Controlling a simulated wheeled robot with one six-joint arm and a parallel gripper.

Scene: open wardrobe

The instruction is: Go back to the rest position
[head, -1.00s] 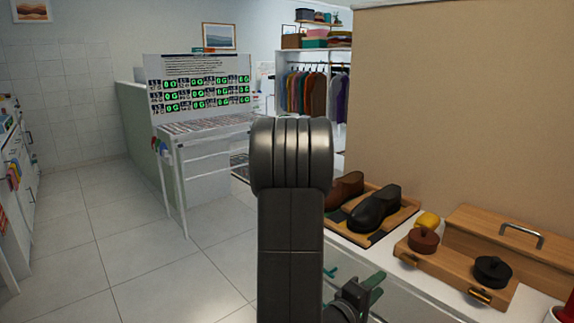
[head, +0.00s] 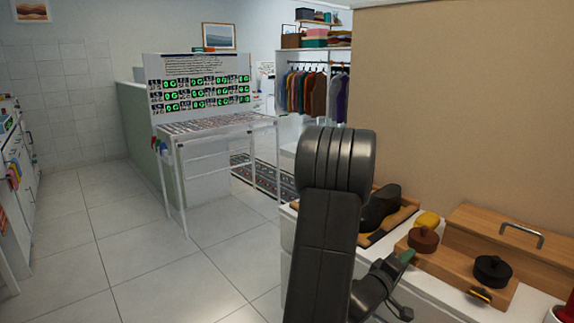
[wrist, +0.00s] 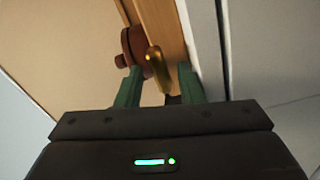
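My gripper (wrist: 159,86) is open, with its two green fingers apart and nothing held between them. In the wrist view a gold handle (wrist: 157,66) shows between and beyond the fingertips, on the front of a wooden box. In the head view my arm rises in the middle, and a green fingertip shows low at the right, in front of the left end of the wooden shoe-care box (head: 455,268). The rest of the gripper is hard to make out there.
A brown round tin (head: 423,240), a black round tin (head: 492,271) and a yellow item (head: 427,220) sit on the box. A dark shoe (head: 381,207) lies behind my arm. The tiled floor (head: 110,240) at left is clear.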

